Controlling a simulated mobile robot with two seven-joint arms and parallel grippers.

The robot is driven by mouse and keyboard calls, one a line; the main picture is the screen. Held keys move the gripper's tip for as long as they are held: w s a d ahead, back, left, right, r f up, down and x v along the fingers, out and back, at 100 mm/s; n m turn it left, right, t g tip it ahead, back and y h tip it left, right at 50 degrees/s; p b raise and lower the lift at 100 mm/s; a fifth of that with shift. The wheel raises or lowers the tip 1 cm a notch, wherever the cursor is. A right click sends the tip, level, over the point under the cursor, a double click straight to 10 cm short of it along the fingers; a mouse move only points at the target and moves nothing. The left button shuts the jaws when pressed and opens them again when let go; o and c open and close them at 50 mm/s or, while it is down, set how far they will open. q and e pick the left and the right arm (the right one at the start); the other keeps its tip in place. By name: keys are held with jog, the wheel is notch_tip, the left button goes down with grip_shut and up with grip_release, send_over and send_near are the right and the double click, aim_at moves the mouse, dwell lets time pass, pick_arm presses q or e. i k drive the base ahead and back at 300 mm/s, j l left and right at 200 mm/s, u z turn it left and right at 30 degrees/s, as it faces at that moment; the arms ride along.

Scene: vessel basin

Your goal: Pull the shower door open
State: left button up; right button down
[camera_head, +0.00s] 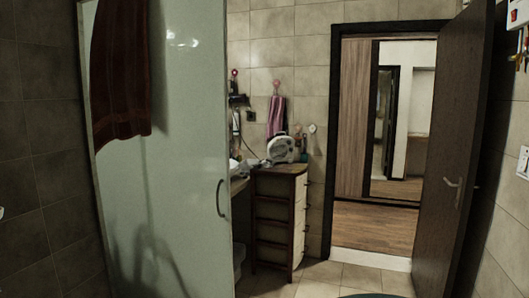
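The shower door (185,110) is a tall pale green panel on the left side of the head view. It looks shut, standing in line with its frame at the left. A dark red towel (120,70) hangs over the upper left of the panel. Shadows fall on the lower part of the panel. Neither of my grippers shows in this view, and nothing touches the handle.
A wooden cabinet (299,205) with drawers stands right of the shower door, with a white appliance (283,149) on top. A dark room door (450,150) stands open at the right, beside a doorway. Tiled floor (330,280) shows clear in front of the cabinet.

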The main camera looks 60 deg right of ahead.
aim_at(186, 166)
jog(key=z, duration=1.65)
